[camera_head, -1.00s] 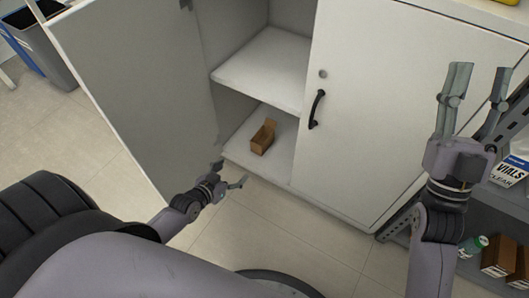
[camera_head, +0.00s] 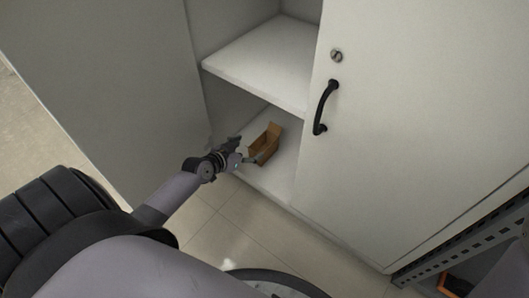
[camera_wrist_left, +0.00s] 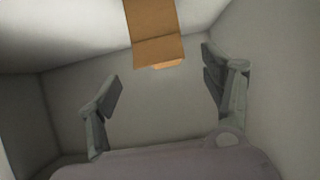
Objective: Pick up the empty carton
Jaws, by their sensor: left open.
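The empty carton (camera_head: 266,146) is a small brown open-topped box with a raised flap. It sits on the bottom shelf of the open white cabinet. My left gripper (camera_head: 247,151) is at the front of that shelf, close to the carton's left side. In the left wrist view, the carton (camera_wrist_left: 154,35) shows at the top centre, beyond the two fingers. The left gripper (camera_wrist_left: 160,85) is open there, with nothing between its fingers. In the head view I cannot tell whether a finger touches the carton. My right gripper is out of the frames.
The middle shelf (camera_head: 265,58) is bare and lies above the carton. The open cabinet door (camera_head: 110,80) stands to the left. The closed door (camera_head: 420,110) with a black handle (camera_head: 325,106) is on the right. A grey metal rack (camera_head: 470,245) is at lower right.

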